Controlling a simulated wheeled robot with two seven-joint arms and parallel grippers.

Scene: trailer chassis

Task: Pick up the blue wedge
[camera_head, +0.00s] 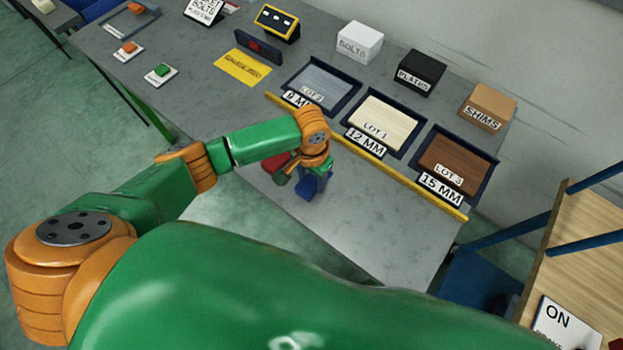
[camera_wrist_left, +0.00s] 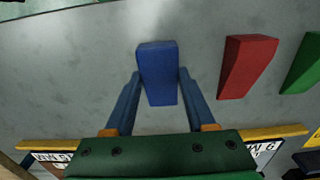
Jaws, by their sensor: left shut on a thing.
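The blue wedge (camera_wrist_left: 158,72) is between the two blue fingers of my left gripper (camera_wrist_left: 160,76) in the left wrist view. The fingers are shut on its sides. In the head view my left gripper (camera_head: 312,184) is low over the front part of the grey table, and the blue wedge is hard to tell apart from the blue fingers there. I cannot tell whether the wedge touches the table. A red wedge (camera_wrist_left: 247,66) lies to its right in the wrist view, with a green wedge (camera_wrist_left: 304,66) at the edge. My right gripper is not in view.
Behind the gripper, a yellow strip (camera_head: 372,160) runs along the table before three lot trays: grey (camera_head: 322,82), cream (camera_head: 385,118) and brown (camera_head: 457,160). White (camera_head: 360,42), black (camera_head: 421,72) and orange (camera_head: 487,106) boxes stand behind them. The table's front right is clear.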

